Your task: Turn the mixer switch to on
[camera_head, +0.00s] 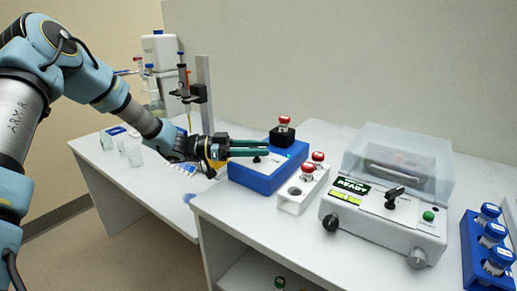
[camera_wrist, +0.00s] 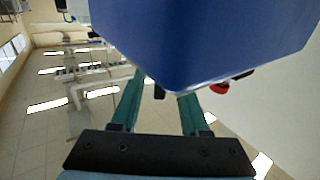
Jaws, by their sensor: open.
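A blue box (camera_head: 262,178), seemingly the mixer, sits at the left end of the white bench, with a small black switch knob (camera_head: 257,158) on its top and a black holder (camera_head: 283,136) behind carrying a red-capped vial (camera_head: 284,121). My gripper (camera_head: 266,147) reaches in from the left, its teal fingers low over the box top beside the knob. In the wrist view the blue box (camera_wrist: 205,40) fills the upper middle, and a small dark knob (camera_wrist: 159,92) shows between the open, empty fingers (camera_wrist: 160,100). Whether they touch it, I cannot tell. The knob's setting is unclear.
A white rack (camera_head: 301,190) with red-capped vials stands just right of the blue box. A clear-lidded machine (camera_head: 385,215) with a black lever knob (camera_head: 394,196) is farther right, then a blue rack (camera_head: 470,250) of blue-capped vials. A stand (camera_head: 204,90) is behind my arm.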

